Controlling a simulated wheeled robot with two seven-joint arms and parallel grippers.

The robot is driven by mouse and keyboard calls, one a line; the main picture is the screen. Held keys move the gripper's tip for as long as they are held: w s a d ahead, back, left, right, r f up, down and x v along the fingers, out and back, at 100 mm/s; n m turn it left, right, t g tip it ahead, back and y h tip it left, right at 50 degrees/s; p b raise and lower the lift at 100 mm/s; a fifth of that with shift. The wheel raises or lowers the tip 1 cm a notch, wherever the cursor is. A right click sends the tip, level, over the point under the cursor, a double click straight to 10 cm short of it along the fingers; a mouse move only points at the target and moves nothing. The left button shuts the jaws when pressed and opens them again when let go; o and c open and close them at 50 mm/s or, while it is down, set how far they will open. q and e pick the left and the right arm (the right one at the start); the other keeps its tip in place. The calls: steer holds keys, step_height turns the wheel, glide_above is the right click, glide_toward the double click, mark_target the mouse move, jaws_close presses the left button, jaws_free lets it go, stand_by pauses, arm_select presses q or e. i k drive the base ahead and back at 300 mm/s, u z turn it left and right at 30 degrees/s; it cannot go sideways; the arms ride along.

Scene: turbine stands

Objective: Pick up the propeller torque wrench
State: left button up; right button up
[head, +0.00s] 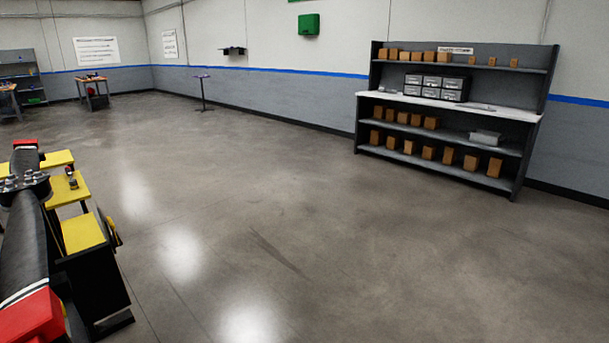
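I cannot make out a torque wrench for certain in the head view. A black propeller (28,240) with red tips and white bands rests at the left edge, beside a black stand with yellow tops (82,233). A small dark and reddish object (71,178) sits on one of the yellow tops, too small to identify. Thin pale items (488,107) lie on the white counter of the shelf unit, also too small to identify. Neither of my grippers is in view.
A grey shelf unit (530,125) with cardboard boxes and grey bins stands against the right wall. The concrete floor (290,200) between is clear.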

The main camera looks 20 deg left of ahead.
mark_target(72, 181)
steer(key=u, duration=0.3)
steer(key=i, duration=2.5)
steer(key=u, duration=0.45)
steer(key=i, duration=2.4)
steer(key=u, duration=0.4)
steer(key=i, duration=2.1)
steer(key=u, duration=0.5)
steer(key=i, duration=2)
steer(key=u, duration=1.1)
steer(key=i, duration=1.6)
steer(key=u, duration=2.3)
steer(key=i, duration=1.65)
steer(key=u, duration=0.75)
steer(key=i, duration=0.8)
steer(key=u, duration=0.15)
